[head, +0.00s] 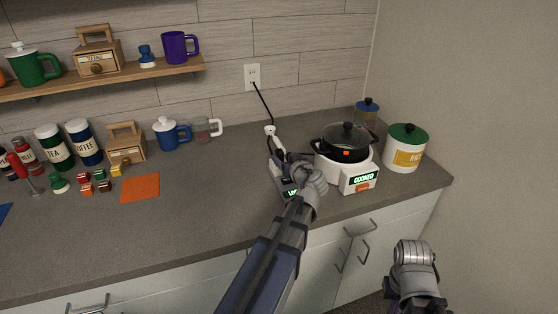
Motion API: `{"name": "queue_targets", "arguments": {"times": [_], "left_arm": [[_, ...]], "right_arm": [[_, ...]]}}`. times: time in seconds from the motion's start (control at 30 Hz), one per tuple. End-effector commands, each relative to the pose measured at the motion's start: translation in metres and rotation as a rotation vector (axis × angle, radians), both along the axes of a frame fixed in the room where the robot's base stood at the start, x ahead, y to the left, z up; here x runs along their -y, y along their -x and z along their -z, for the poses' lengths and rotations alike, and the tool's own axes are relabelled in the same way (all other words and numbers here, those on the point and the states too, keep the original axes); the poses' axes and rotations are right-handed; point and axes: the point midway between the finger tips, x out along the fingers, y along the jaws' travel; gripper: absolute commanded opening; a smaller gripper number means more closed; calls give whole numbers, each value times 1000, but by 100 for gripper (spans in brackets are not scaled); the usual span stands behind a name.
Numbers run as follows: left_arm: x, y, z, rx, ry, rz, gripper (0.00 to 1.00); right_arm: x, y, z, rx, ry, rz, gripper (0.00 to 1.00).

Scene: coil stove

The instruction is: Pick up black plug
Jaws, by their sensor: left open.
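The black plug (254,85) sits in the white wall outlet (252,75) above the counter. A black cord (265,104) runs down from it towards the counter behind my left gripper. My left gripper (273,138) is open over the counter, below and slightly right of the plug, apart from it. Its fingers are small and partly mixed with the things behind, so I cannot make out anything between them. My right arm shows at the lower right, in front of the counter, but its jaws are out of sight.
A black lidded pot (346,142) stands on a white stove reading COOKED, right of my left wrist. A rice canister (405,148) stands at the right end. Mugs (171,133) stand left of the gripper. An orange mat (140,188) lies further left. The front middle counter is clear.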

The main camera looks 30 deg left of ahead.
Motion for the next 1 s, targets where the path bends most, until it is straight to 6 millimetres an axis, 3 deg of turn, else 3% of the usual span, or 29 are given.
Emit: {"name": "queue_targets", "arguments": {"times": [0.17, 0.5, 0.73, 1.0], "left_arm": [[-6, -4, 2, 0, 0, -1, 68], [-39, -30, 14, -1, -1, 0, 68], [-40, -29, 13, -1, -1, 0, 68], [-40, -29, 13, -1, -1, 0, 37]], "right_arm": [[0, 0, 2, 0, 0, 0, 0], [0, 0, 13, 0, 0, 0, 0], [0, 0, 12, 0, 0, 0, 0], [0, 0, 12, 0, 0, 0, 0]]}}
